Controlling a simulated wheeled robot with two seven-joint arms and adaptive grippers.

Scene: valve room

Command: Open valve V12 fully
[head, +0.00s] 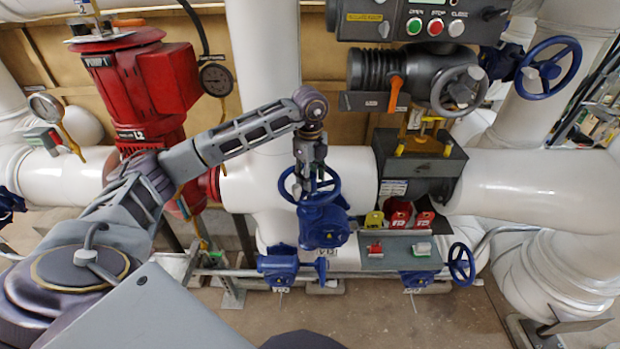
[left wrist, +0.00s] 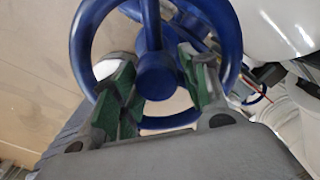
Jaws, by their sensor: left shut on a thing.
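A blue handwheel (head: 328,196) sits on a blue valve body (head: 323,228) in the middle of the head view. A small tag below it is too blurred to read for sure, so I cannot tell if it says V12. My left gripper (head: 311,184) is at this wheel, with the arm reaching in from the left. In the left wrist view, its green-padded fingers (left wrist: 162,92) reach in at the wheel (left wrist: 233,60), one on each side of the hub and a spoke. It is shut on the wheel; the exact contact is partly hidden. My right gripper is not in view.
A large white pipe (head: 530,192) runs behind the wheel. A dark actuator with a grey handwheel (head: 459,91) is at upper right. Other blue valves (head: 281,266) sit low, and a small blue wheel (head: 461,264) is to the right.

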